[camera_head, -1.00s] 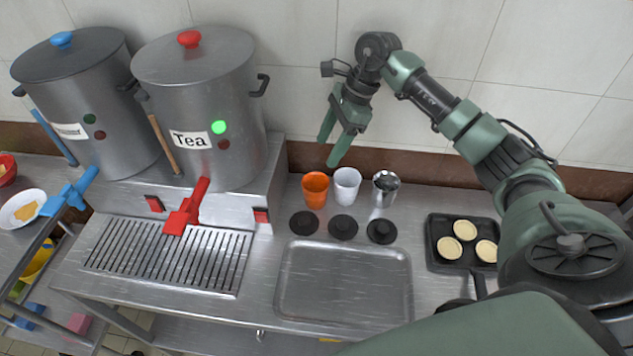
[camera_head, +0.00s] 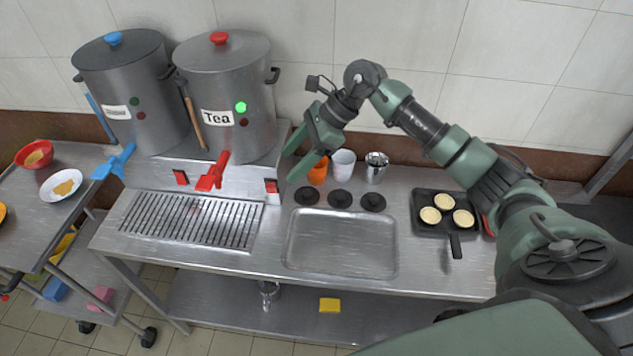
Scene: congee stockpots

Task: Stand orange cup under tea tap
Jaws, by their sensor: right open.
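The orange cup (camera_head: 318,174) stands upright on the counter behind the black lids, left of a white cup (camera_head: 343,163) and a metal cup (camera_head: 376,167). My right gripper (camera_head: 303,162) is open and empty, just left of and above the orange cup, and hides part of it. I cannot tell whether it touches the cup. The tea pot (camera_head: 222,85) is labelled "Tea" with a lit green light. Its red tea tap (camera_head: 212,178) sticks out over the slotted drip grate (camera_head: 188,222). My left gripper is not in view.
A second stockpot (camera_head: 130,85) with a blue tap (camera_head: 115,163) stands left. Several black lids (camera_head: 340,199) and an empty tray (camera_head: 341,243) lie in front of the cups. A black pan (camera_head: 443,212) with pastry rounds is at the right. The grate is clear.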

